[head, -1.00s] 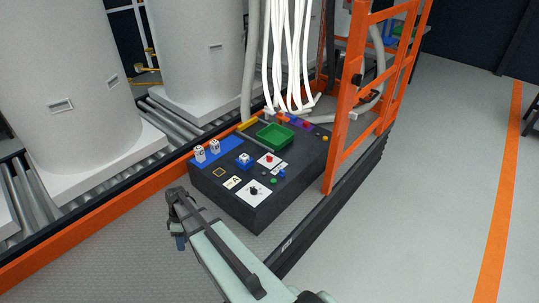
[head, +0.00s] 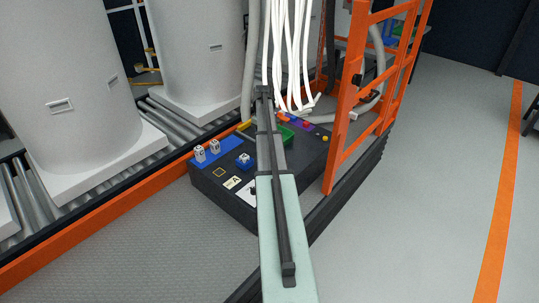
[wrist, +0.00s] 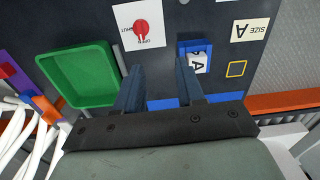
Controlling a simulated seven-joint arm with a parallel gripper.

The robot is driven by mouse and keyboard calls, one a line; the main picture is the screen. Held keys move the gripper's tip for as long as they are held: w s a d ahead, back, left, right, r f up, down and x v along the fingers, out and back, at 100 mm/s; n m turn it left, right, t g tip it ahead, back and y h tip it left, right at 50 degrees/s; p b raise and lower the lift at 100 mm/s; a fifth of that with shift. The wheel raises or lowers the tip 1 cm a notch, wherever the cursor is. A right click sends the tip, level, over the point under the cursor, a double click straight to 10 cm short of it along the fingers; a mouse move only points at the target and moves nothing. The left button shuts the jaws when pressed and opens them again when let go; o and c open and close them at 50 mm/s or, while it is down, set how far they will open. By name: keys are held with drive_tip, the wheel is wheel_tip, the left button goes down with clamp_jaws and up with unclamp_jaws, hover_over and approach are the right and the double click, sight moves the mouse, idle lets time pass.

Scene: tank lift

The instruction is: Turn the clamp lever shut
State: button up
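The clamp lever (wrist: 141,27) is a small red handle on a square white plate with small lettering, at the top of the wrist view. The fingertips are below the lever plate in the wrist view and touch nothing that I can see. A blue clamp-like holder (wrist: 194,45) with a white lettered cube (wrist: 199,63) in it lies right of the plate; it also shows in the head view (head: 244,161).
A green tray (wrist: 78,75) is left of my fingers. A "SIZE A" card (wrist: 250,30) and a yellow square outline (wrist: 236,69) are at right. White hanging hoses (head: 290,60) and an orange frame (head: 345,100) stand close by. White cubes sit on a blue strip (head: 228,147).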

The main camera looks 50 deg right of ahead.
drive_tip(key=shift+m, duration=0.3)
drive_tip(key=d+f, duration=0.1)
drive_tip(key=f, duration=0.3)
drive_tip(key=s+d+f, duration=0.1)
drive_tip(key=f, duration=0.3)
drive_tip(key=d+f, duration=0.1)
drive_tip(key=f, duration=0.3)
drive_tip(key=shift+s+f, duration=0.15)
drive_tip(key=shift+s, duration=0.1)
clamp_jaws()
